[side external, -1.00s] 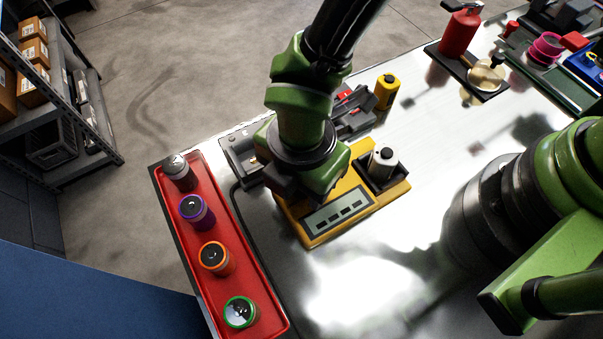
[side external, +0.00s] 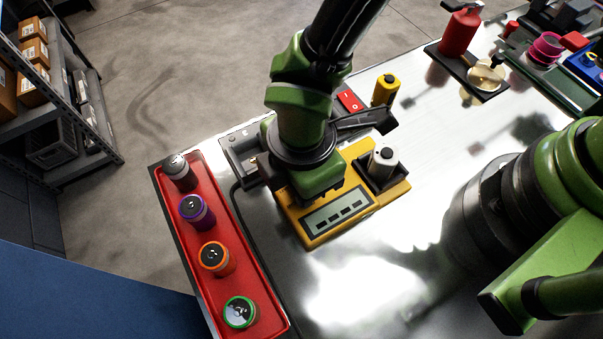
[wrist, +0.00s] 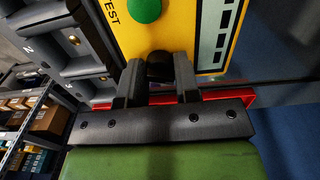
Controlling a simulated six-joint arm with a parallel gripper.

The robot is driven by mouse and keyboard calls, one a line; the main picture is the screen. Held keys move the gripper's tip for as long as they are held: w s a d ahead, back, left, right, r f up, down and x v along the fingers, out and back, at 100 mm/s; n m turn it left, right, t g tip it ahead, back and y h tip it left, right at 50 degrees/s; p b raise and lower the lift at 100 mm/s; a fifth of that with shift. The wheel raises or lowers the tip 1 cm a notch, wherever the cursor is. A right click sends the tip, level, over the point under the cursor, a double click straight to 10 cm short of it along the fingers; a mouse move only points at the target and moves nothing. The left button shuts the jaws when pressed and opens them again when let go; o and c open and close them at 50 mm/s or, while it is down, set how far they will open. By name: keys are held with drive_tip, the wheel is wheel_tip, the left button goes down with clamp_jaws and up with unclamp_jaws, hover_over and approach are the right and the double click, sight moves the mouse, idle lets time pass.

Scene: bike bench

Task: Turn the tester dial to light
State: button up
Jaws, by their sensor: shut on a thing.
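The yellow tester (side external: 326,214) stands on the metal bench with its grey display facing up. It also fills the top of the wrist view (wrist: 188,18), with a green button (wrist: 144,9) and the letters TEST. In the wrist view my gripper (wrist: 160,78) is shut on the black dial (wrist: 160,64), one finger on each side. The dial's marks are hidden, so its setting cannot be read. In the side view my wrist hides the dial and fingertips. A white-and-black cell (side external: 382,160) stands in the black holder on the tester's right.
A red tray (side external: 268,322) with several cells lies along the bench's left edge. A red switch (side external: 350,101) and yellow cell (side external: 386,89) stand behind. Bench in front is clear.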

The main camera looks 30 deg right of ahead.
drive_tip(key=m, duration=0.4)
drive_tip(key=shift+m, duration=2.1)
drive_tip(key=o, duration=0.9)
wheel_tip(320, 180, up, 10)
